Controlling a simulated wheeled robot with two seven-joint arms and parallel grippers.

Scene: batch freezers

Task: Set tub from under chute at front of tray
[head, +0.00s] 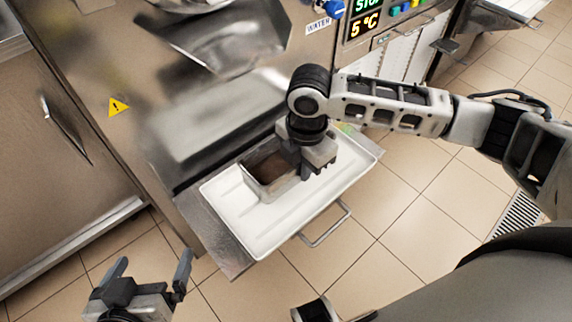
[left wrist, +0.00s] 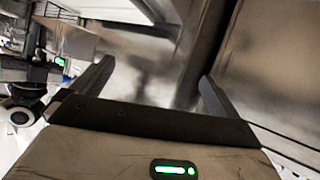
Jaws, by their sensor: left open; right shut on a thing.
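A rectangular metal tub (head: 266,168) with brown inside is at the middle of the white tray (head: 246,222). My right gripper (head: 309,170) is shut on the tub's right side wall. The gripper hides that side, and I cannot tell whether the tub rests on the tray or is just above it. The steel chute (head: 222,48) juts from the machine front, above and behind the tub. My left gripper (head: 148,268) is open and empty, low at the left, apart from the tray. Its open fingers also show in the left wrist view (left wrist: 155,85).
The tray lies on a steel shelf (head: 214,236) with a bar handle (head: 327,224) at its front. The machine panel (head: 372,20) stands behind. A steel cabinet (head: 60,150) is at the left. Bare tray shows left and front of the tub, and tiled floor (head: 370,262) lies in front.

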